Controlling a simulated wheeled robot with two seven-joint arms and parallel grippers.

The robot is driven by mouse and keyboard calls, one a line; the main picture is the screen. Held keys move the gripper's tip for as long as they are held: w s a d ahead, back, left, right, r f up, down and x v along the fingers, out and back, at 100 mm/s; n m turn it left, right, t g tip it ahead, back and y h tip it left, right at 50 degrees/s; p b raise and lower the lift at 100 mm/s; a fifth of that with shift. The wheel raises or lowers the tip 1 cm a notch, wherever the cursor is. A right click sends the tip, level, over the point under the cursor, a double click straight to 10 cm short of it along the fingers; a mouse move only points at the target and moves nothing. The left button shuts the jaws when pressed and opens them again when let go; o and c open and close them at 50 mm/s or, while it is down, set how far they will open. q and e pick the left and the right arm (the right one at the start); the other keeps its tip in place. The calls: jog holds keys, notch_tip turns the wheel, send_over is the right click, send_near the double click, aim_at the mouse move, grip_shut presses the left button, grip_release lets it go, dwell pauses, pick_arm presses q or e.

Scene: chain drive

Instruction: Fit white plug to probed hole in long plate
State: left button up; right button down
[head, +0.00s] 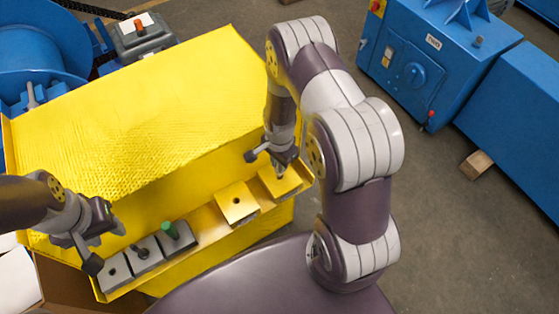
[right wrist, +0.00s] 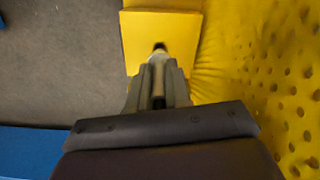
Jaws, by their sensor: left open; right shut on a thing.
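My right gripper (head: 280,168) is at the right end of the ledge, just above a yellow plate (head: 290,186). It is shut on a pale, narrow thing (right wrist: 158,76), largely hidden between the fingers; I cannot tell surely whether this is the white plug. In the right wrist view its far end is by a dark spot on the yellow plate (right wrist: 140,42); I cannot tell whether it touches or enters a hole. Another yellow plate (head: 228,212) with an open dark hole lies to the left. My left gripper (head: 78,252) is open and empty near the ledge's left end.
Grey blocks at the ledge's left end hold a green plug (head: 168,229) and a dark plug (head: 136,249); the leftmost block (head: 120,280) has an open hole. A large yellow housing (head: 140,110) stands behind. A blue machine (head: 430,70) is at right, with bare floor (head: 450,240) before it.

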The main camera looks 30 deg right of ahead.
jog(key=shift+f+b, duration=1.5)
jog(key=shift+f, duration=0.5)
jog(key=c, duration=1)
grip_release()
notch_tip(320, 180, up, 13)
jog(key=shift+f, duration=0.15)
jog(key=shift+n, duration=0.3)
jog(key=s+a+r+n, duration=0.1)
jog(key=s+r+n, duration=0.2)
jog(key=n, duration=0.1)
jog(key=s+a+r+n+t, duration=0.1)
jog(key=s+a+r+n, duration=0.1)
jog(key=n, duration=0.3)
jog(key=s+a+r+n, duration=0.2)
jog(key=s+r+n, duration=0.1)
jog(key=r+n, duration=0.1)
jog(key=shift+s+r+n, duration=0.35)
jog(key=shift+s+n, duration=0.05)
jog(key=shift+n, duration=0.2)
